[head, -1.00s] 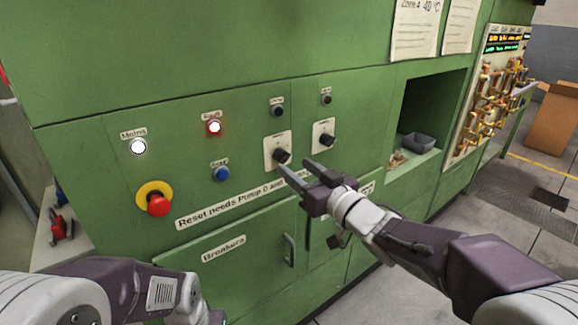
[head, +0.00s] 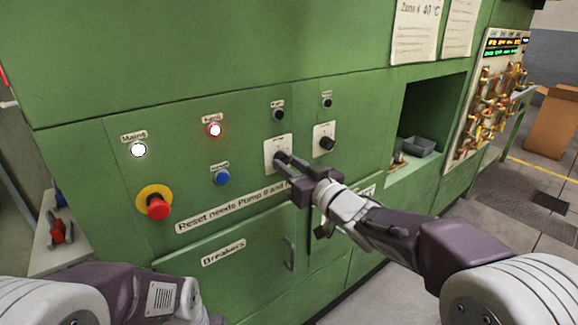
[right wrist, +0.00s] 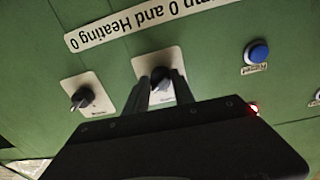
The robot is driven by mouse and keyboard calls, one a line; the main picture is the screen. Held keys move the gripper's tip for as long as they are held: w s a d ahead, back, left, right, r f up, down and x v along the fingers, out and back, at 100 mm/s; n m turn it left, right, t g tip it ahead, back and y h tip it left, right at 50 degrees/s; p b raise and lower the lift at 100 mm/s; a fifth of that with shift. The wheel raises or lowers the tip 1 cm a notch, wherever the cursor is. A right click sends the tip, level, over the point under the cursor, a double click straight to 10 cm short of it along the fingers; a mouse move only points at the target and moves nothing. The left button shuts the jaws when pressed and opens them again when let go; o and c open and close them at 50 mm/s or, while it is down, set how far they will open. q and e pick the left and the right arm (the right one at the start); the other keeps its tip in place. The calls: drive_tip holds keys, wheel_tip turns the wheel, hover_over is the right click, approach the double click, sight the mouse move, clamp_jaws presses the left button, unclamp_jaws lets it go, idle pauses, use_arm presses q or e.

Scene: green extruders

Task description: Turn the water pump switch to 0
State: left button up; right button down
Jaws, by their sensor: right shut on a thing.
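The left rotary switch, on a white plate (head: 278,142), sits on the green panel; I take it as the water pump switch, but its small label is unreadable. My right gripper (head: 284,161) is at this switch, its jaws shut on the black knob. In the right wrist view the knob (right wrist: 160,74) lies between the two fingers. The exact knob direction is partly hidden. The right rotary switch (head: 326,142) is free, with its black knob also seen in the right wrist view (right wrist: 82,97). My left arm shows at the lower left, its gripper out of view.
A blue button (head: 222,177), lit red lamp (head: 214,130), lit white lamp (head: 138,150) and red emergency stop (head: 158,207) are on the panel. A label strip about Pump 0 and Heating 0 runs below. The breaker door handle (head: 290,254) sticks out lower down.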

drive_tip(key=shift+d+f+n+b, duration=0.1)
drive_tip(key=shift+n+b, duration=1.65)
drive_tip(key=shift+n, duration=1.2)
drive_tip(key=shift+f+n+b, duration=0.1)
drive_tip(key=shift+n+b, duration=1.6)
drive_tip(key=shift+n, duration=1.25)
drive_tip(key=shift+n+y, duration=0.3)
drive_tip(key=shift+y, duration=0.1)
drive_tip(key=c, duration=1.1)
unclamp_jaws()
drive_tip(key=shift+r, duration=0.1)
drive_tip(key=v, duration=0.9)
drive_tip(key=shift+p, duration=0.4)
